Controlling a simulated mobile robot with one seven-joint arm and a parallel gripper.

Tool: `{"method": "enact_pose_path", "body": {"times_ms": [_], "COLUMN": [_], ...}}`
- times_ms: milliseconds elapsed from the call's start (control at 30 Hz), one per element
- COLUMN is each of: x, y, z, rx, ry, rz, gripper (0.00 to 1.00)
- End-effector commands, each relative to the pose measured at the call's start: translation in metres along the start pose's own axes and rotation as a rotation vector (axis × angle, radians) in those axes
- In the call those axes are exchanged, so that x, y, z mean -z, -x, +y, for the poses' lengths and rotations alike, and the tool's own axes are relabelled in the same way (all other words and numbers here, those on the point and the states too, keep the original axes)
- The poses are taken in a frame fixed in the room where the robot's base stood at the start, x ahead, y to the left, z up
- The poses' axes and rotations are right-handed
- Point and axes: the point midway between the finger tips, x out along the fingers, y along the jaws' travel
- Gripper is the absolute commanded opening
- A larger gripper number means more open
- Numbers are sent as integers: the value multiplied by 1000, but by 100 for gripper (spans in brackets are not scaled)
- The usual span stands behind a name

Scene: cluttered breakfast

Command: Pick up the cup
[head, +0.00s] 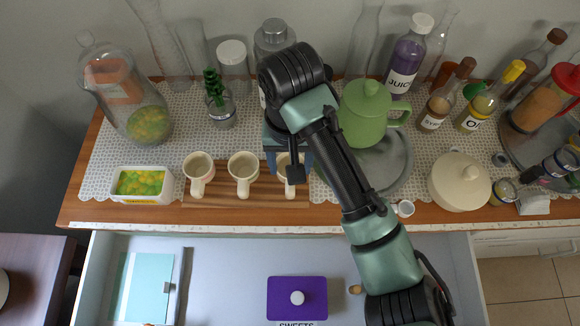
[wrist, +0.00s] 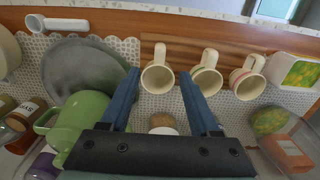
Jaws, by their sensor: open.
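Three cream cups stand in a row on a wooden board on the counter: a left cup (head: 198,169), a middle cup (head: 243,170) and a right cup (head: 284,160), handles toward the drawer. My gripper (head: 287,172) is above the right cup and partly hides it. In the wrist view, my gripper (wrist: 159,76) is open, and that cup (wrist: 158,77) shows between the two blue fingertips, with nothing gripped. The other two cups, the middle one (wrist: 207,78) and one with a reddish band (wrist: 247,83), lie to the right there. I cannot tell whether the fingers touch the cup.
A green teapot (head: 367,112) on a grey round tray (head: 398,165) stands close right of my gripper. A white box of sweets (head: 141,184) is left of the cups. Bottles and jars crowd behind. An open drawer (head: 225,270) lies in front.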

Motion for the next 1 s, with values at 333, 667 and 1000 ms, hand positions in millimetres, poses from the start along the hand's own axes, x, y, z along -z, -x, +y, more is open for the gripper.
{"method": "enact_pose_path", "body": {"times_ms": [333,667,1000], "x": [0,-1,0], "y": [-61,-93,-121], "z": [0,0,0], "rx": [0,-1,1], "ry": [1,2,3], "rz": [-1,-1,5], "gripper": [62,62,62]}}
